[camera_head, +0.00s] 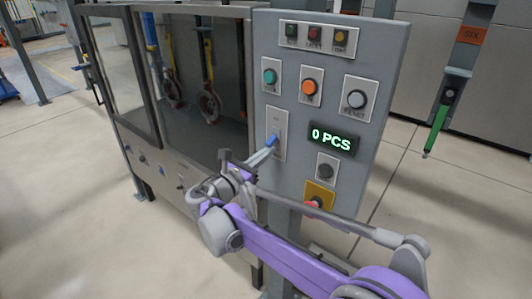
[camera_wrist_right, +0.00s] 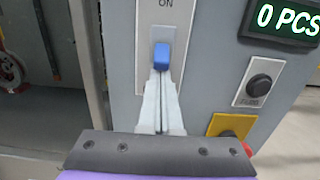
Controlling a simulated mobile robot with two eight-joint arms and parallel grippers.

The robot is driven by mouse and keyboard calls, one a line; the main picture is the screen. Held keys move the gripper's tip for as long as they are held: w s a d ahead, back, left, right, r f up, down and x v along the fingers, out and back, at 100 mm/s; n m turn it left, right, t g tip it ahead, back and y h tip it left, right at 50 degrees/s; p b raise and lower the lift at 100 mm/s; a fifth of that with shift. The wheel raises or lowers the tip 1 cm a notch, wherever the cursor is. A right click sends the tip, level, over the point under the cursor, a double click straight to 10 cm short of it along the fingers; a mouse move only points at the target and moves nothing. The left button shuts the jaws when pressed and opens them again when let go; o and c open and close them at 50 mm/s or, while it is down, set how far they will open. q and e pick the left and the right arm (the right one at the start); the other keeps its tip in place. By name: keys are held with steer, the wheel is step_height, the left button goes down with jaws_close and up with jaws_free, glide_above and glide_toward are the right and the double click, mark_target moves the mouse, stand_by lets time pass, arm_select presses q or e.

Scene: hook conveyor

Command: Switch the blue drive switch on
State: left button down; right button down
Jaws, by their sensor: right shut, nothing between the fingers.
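The blue drive switch (camera_head: 272,140) sits on a light plate on the grey control panel (camera_head: 300,190). In the right wrist view the blue switch (camera_wrist_right: 162,57) stands below the letters "ON" on its plate (camera_wrist_right: 172,20). My right gripper (camera_head: 270,146) reaches the panel from below, its fingers closed together. In the right wrist view the fingertips of the right gripper (camera_wrist_right: 162,75) are at the lower edge of the blue switch, seemingly touching or very close to it. Nothing is held between them. My left gripper is not in view.
A display (camera_head: 332,138) reads "0 PCS". Green (camera_head: 269,76) and orange (camera_head: 309,87) buttons are above the switch. A black button (camera_head: 326,171) and a red emergency button on yellow (camera_head: 318,199) are below right. A glazed cabinet (camera_head: 190,80) stands left of the panel.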

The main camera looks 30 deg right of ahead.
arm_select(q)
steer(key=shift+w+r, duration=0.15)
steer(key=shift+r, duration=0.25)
arm_select(e)
steer(key=shift+a+r+y, duration=0.1)
steer(key=shift+r+y, duration=0.05)
steer(key=shift+y, duration=0.15)
